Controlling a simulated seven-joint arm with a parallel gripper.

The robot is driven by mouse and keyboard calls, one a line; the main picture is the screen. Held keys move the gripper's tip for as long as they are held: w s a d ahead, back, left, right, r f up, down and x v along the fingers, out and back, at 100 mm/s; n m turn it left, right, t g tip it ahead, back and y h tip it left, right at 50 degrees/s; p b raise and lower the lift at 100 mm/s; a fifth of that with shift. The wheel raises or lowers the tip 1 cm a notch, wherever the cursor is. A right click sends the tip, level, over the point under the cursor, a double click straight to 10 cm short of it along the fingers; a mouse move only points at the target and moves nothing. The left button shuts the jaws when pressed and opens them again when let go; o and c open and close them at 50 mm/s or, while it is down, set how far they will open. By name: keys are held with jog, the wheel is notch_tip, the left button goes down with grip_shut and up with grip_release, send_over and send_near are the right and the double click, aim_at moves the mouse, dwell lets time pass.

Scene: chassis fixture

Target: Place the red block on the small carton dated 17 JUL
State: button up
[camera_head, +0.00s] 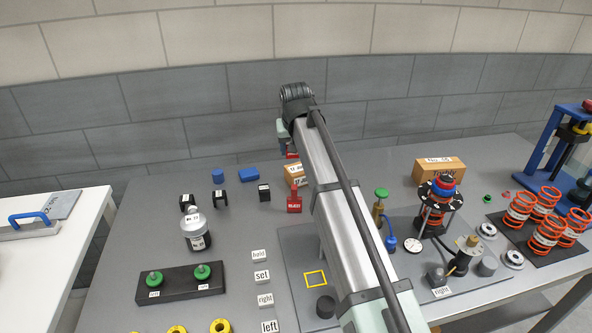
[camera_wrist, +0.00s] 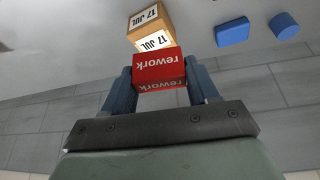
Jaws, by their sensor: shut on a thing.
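The red block (camera_wrist: 160,68), labelled "rework", is between the two blue-grey fingers of my gripper (camera_wrist: 160,80) in the wrist view, and the fingers are shut on it. The small tan carton (camera_wrist: 152,22) with "17 JUL" labels lies just beyond the block there. The block's edge overlaps the carton in the picture; I cannot tell whether they touch. In the head view the carton (camera_head: 295,173) sits on the grey table, partly hidden by my arm. A bit of the red block (camera_head: 292,155) shows just behind it, and my gripper is mostly hidden.
A blue block (camera_head: 249,174) and a blue cylinder (camera_head: 218,176) stand left of the carton. A red labelled piece (camera_head: 294,202) stands in front of it. A larger carton (camera_head: 440,170) and a spring assembly (camera_head: 436,206) are to the right. The table left of the blue cylinder is clear.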

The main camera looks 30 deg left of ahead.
notch_tip(320, 180, up, 2)
jog(key=m+h, duration=0.1)
jog(key=m, duration=0.1)
send_over(298, 166)
jog(key=s, duration=0.1)
jog(key=shift+m, duration=0.8)
jog(key=shift+s+d+f, duration=0.1)
jog(key=shift+d+f, duration=0.05)
jog(key=shift+f, duration=2.4)
jog(key=shift+s+d+f, duration=0.1)
jog(key=shift+d+f, duration=0.05)
jog(key=shift+f, duration=2.35)
jog(key=shift+f, duration=0.1)
jog(key=o, duration=1)
jog(key=v, duration=1.2)
jog(key=shift+s, duration=0.15)
